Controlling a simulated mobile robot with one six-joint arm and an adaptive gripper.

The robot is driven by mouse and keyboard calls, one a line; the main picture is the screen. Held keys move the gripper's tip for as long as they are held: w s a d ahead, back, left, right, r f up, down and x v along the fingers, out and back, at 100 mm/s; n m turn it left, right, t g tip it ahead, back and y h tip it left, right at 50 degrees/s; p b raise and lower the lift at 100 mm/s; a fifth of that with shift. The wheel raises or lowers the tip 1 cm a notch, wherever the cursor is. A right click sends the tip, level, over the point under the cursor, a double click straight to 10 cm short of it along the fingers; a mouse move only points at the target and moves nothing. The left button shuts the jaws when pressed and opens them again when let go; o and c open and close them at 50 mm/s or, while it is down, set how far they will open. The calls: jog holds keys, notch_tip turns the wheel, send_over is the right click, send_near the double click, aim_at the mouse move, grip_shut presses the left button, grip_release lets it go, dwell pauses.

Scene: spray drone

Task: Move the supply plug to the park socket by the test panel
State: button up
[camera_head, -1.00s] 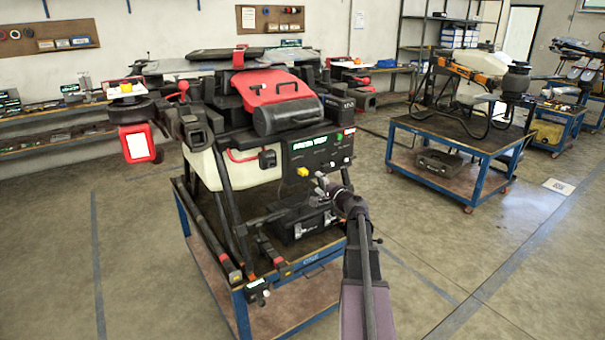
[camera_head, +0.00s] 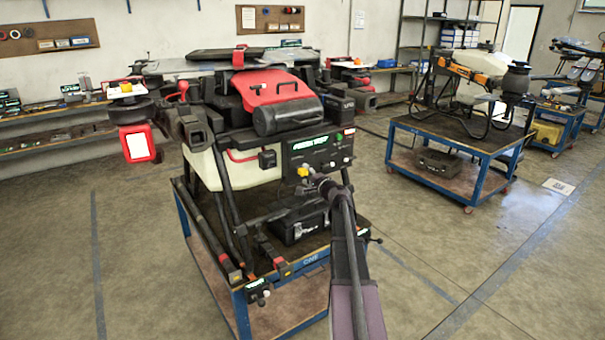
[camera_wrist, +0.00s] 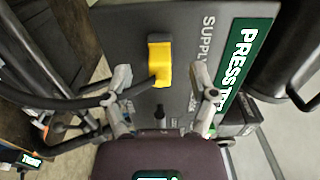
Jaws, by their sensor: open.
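The yellow supply plug (camera_head: 303,171) sits on the lower left part of the dark test panel (camera_head: 318,150) on the spray drone. In the wrist view the plug (camera_wrist: 160,62) is on the panel face beside the word SUPPLY, with a black cable running left from it. My gripper (camera_wrist: 162,88) is open, its two grey fingers on either side of the plug's lower end and clear of it. In the head view my gripper (camera_head: 313,181) is just right of and below the plug. I cannot make out the park socket for certain.
The red and black drone (camera_head: 280,95) stands on a blue-framed cart (camera_head: 240,300), with a black case (camera_head: 298,225) under it. In the wrist view a small black knob-like part (camera_wrist: 160,113) lies between the plug and my wrist. A second cart (camera_head: 455,140) stands at right; floor between is clear.

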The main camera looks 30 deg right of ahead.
aim_at(306, 174)
jog(key=shift+w, duration=0.6)
dwell(0.7)
grip_shut()
jog(key=shift+s, duration=0.2)
jog(key=shift+s, duration=0.5)
jog(key=shift+s, duration=0.1)
jog(key=shift+s, duration=1.75)
jog(key=shift+s, duration=0.45)
